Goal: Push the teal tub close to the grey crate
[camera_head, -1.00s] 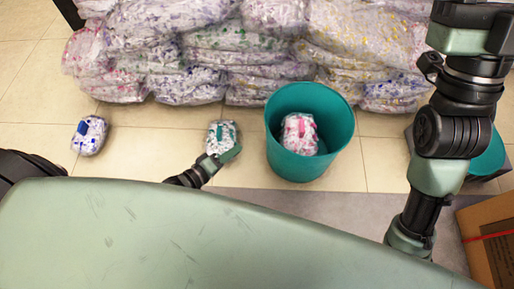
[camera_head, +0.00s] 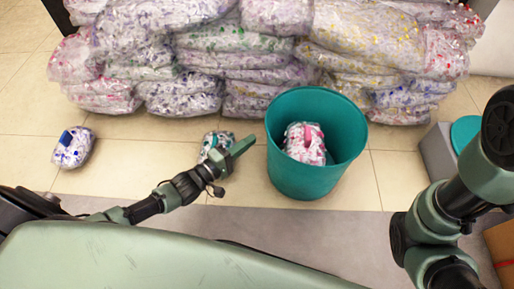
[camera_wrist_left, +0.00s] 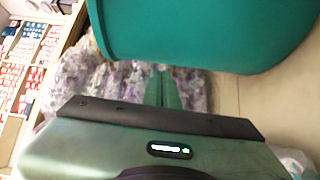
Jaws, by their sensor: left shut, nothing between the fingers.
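The teal tub (camera_head: 300,183) stands upright on the floor in the middle of the head view, with a pink-marked bag (camera_head: 304,145) inside. In the left wrist view the tub (camera_wrist_left: 200,35) fills the top. My left gripper (camera_head: 240,147) is shut and empty, just left of the tub; its fingertips (camera_wrist_left: 163,88) show below the tub's edge. I cannot tell whether they touch it. The grey crate (camera_head: 436,157) is at the right, partly hidden by my right arm, with a round teal thing at it. A floor gap separates tub and crate. My right gripper is out of view.
A green-marked bag (camera_head: 211,142) lies behind my left gripper, partly hidden. A blue-marked bag (camera_head: 73,148) lies at the left. A wide stack of filled bags (camera_head: 230,70) stands behind the tub. A cardboard box (camera_head: 501,245) is at the lower right.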

